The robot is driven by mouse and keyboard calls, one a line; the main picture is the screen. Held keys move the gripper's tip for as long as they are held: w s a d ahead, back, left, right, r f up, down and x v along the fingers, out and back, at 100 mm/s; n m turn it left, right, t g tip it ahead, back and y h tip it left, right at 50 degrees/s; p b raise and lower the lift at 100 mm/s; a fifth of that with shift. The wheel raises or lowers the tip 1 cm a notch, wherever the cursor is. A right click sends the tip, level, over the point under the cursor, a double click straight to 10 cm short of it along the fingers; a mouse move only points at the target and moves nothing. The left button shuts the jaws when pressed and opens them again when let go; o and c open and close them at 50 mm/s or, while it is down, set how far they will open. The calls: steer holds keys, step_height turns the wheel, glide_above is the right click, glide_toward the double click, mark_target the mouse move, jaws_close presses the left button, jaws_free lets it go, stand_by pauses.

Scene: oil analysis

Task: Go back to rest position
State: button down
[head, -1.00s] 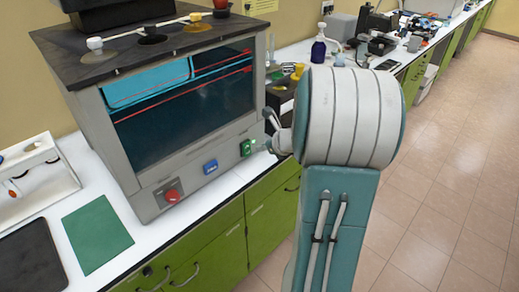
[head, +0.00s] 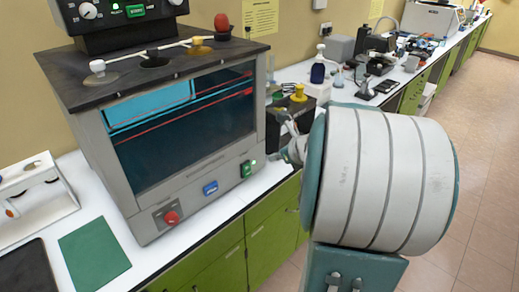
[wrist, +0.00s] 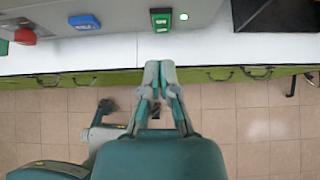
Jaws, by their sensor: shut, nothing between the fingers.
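My gripper (wrist: 163,72) is shut and empty in the wrist view, its fingertips together in front of the bench edge. In the head view my gripper (head: 284,154) shows only in part, just right of the grey oil analysis machine (head: 190,180); my own large arm joint hides the rest of the arm. The machine has a green switch (head: 246,168) with a lit green light beside it, a blue switch (head: 210,188) and a red knob (head: 171,217). The green switch (wrist: 161,20) and blue switch (wrist: 84,22) also show in the wrist view, beyond my fingertips.
The white bench top (head: 221,204) runs along the wall over green cabinets (head: 217,262). A green mat (head: 94,253) and a white rack (head: 34,203) lie at left. A dark bottle (head: 317,70) and lab equipment stand further back. Tiled floor (head: 478,190) is open at right.

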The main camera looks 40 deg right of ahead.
steer(key=s+a+r+n+g+y, duration=0.1)
steer(key=s+a+r+n+g, duration=0.1)
steer(key=a+n, duration=0.7)
steer(key=s+a+r+n+g+y, duration=0.1)
steer(key=a+n+g, duration=0.1)
steer(key=a+n, duration=0.7)
steer(key=s+a+r+n+h, duration=0.1)
steer(key=s+a+n+h, duration=0.2)
steer(key=s+a+n, duration=0.7)
steer(key=s+n, duration=0.1)
steer(key=n, duration=0.6)
steer(key=shift+s+r+g, duration=0.15)
steer(key=shift+s+g, duration=0.05)
steer(key=shift+g, duration=0.1)
steer(key=shift+a, duration=0.15)
steer(key=c, duration=1.3)
jaws_free()
steer(key=shift+c, duration=0.2)
